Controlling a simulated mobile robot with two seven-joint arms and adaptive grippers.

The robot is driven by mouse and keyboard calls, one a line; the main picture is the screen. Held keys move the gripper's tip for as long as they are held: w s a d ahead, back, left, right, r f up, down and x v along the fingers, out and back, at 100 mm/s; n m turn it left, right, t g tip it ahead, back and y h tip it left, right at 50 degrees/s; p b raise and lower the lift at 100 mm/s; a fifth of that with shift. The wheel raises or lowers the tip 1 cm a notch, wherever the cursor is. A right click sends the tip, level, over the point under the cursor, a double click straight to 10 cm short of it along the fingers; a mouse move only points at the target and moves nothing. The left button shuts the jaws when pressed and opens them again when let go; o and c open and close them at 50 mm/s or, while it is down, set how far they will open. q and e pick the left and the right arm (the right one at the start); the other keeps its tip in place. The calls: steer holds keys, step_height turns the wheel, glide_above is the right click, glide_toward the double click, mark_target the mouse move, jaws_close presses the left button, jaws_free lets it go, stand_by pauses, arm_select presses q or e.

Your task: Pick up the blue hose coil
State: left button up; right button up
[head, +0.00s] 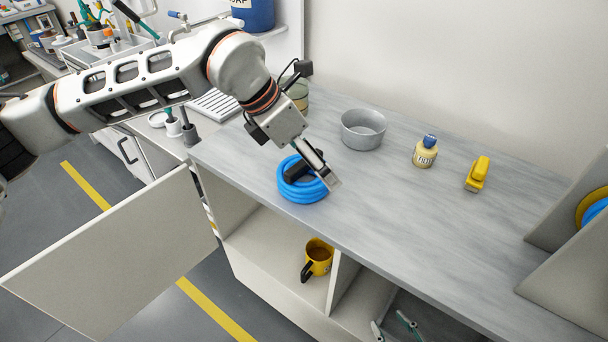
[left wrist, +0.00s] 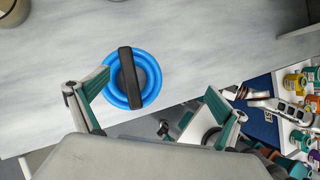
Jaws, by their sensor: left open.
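The blue hose coil (head: 303,195) lies flat near the front edge of the grey worktop. A black bar crosses its middle, which shows clearly in the left wrist view on the coil (left wrist: 152,75). My left gripper (head: 332,182) comes in from the left above the worktop. In the head view its tip overlaps the coil's right side. In the left wrist view my left gripper (left wrist: 157,88) has its two teal-padded fingers spread wide, with nothing held. The coil appears beyond them, nearer the left finger. My right gripper does not show clearly in either view.
A grey metal pot (head: 363,130), a tan bottle with a blue cap (head: 425,155) and a yellow tool (head: 477,174) stand farther right on the worktop. A cabinet door (head: 110,255) hangs open. A yellow mug (head: 318,258) sits below. The worktop's front right is clear.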

mark_target(304, 170)
arm_select(q)
steer(key=w+a, duration=0.1)
steer(key=w+a+y, duration=0.1)
steer(key=a, duration=0.1)
steer(key=shift+w+a+r+t, duration=0.1)
steer(key=shift+w+r+t, duration=0.1)
steer(key=shift+t, duration=0.2)
steer(key=shift+w+a+f+n+y, duration=0.1)
steer(key=shift+f+n+y, duration=0.2)
steer(key=shift+a+b+x, duration=0.15)
steer(key=shift+b+x, duration=0.05)
steer(key=shift+x, duration=1.55)
steer(key=shift+a+b+x, duration=0.15)
steer(key=shift+x, duration=1.65)
steer(key=c, duration=1.4)
